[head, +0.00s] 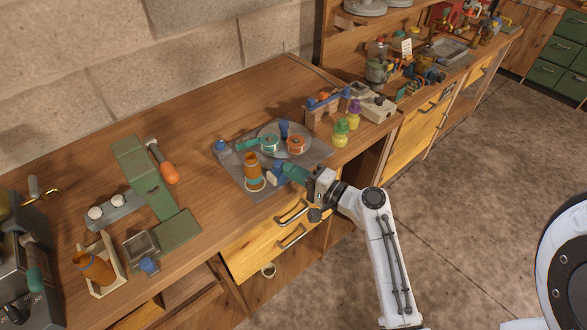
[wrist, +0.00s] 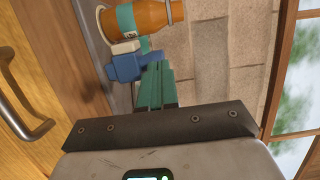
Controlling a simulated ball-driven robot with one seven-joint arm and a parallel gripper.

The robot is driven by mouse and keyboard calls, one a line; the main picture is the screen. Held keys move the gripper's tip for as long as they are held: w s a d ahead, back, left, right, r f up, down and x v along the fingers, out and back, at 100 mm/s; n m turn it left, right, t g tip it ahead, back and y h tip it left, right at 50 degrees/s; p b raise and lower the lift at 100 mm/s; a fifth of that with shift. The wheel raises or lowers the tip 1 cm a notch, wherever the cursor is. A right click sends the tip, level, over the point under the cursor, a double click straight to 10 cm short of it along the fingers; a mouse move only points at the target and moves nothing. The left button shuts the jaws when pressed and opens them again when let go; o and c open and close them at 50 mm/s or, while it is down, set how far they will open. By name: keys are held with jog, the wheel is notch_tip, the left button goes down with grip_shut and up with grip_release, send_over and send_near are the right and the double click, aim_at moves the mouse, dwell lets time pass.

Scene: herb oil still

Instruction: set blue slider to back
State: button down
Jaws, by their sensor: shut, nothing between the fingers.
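A blue block (head: 277,168), likely the blue slider, sits at the front edge of a grey mat (head: 258,192) on the wooden bench. My gripper (head: 286,170) has teal fingers, shut and empty, with their tips close to the block's right side. In the wrist view the blue block (wrist: 125,66) lies just beside the fingertips (wrist: 154,68). I cannot tell whether they touch. A pale grey piece shows by the block; any track under it is hidden.
An orange bottle with a teal band (head: 253,171) stands close to the left of the block. Drawer handles (head: 291,212) stick out below the bench front.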

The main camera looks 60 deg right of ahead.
jog(key=w+d+b, duration=0.1)
jog(key=w, duration=0.3)
jog(key=w+d, duration=0.1)
jog(key=w, duration=0.3)
jog(key=w+d+b, duration=0.1)
jog(key=w, duration=0.3)
jog(key=shift+w+d+b, duration=0.3)
jog(key=shift+w, duration=0.1)
jog(key=shift+w+r, duration=0.1)
jog(key=shift+r, duration=0.05)
